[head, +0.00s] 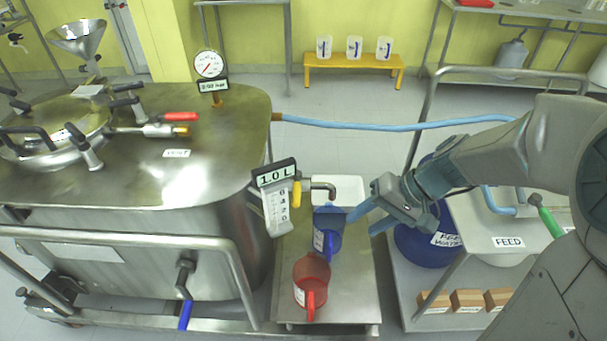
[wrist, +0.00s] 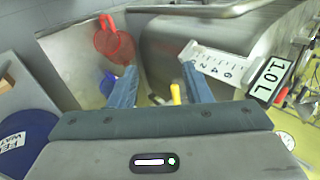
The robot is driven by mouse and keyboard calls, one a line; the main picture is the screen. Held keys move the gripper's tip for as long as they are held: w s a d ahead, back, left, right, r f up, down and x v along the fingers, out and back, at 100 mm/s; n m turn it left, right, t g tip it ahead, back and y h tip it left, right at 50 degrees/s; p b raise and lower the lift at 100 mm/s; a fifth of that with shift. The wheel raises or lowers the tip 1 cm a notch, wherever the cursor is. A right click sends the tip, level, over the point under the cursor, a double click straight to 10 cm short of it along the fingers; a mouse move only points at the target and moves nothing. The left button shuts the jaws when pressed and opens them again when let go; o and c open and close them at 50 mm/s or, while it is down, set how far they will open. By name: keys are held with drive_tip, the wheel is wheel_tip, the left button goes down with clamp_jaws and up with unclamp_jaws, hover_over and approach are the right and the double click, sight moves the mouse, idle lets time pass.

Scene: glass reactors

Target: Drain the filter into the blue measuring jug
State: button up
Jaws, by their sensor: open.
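The filter is probably the large steel vessel (head: 150,190) at left in the head view. A bent outlet spout (head: 324,187) and a yellow valve handle (head: 297,193) are at its right side. The blue jug (head: 328,236) stands on a low steel stand (head: 350,290), below the spout. My gripper (head: 360,222) is open and empty, just right of the blue jug. In the wrist view the yellow handle (wrist: 176,93) shows between my open fingers (wrist: 158,76), beyond them. The blue jug (wrist: 107,84) is partly hidden by the left finger there.
A red jug (head: 311,284) stands in front of the blue one. A white container (head: 340,189) is behind it. A gauge reading 1.0 L (head: 274,173) hangs near the spout. A blue feed-water drum (head: 424,240) and cart are at right. A blue hose (head: 390,126) crosses behind.

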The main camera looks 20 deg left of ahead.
drive_tip(key=w+a+f+y+b, duration=0.65)
drive_tip(key=w+f, duration=0.25)
drive_tip(key=f, duration=0.2)
drive_tip(key=m+t+y+b, duration=0.2)
drive_tip(key=m+t+y, duration=0.1)
drive_tip(key=t, duration=0.1)
approach(297, 189)
drive_tip(key=a+f+b, duration=0.1)
drive_tip(key=a+f, duration=0.1)
drive_tip(key=a, duration=0.9)
drive_tip(key=shift+a+f, duration=0.25)
drive_tip(key=shift+w+h, duration=0.1)
drive_tip(key=shift+h, duration=0.15)
drive_tip(key=shift+c, duration=0.3)
clamp_jaws()
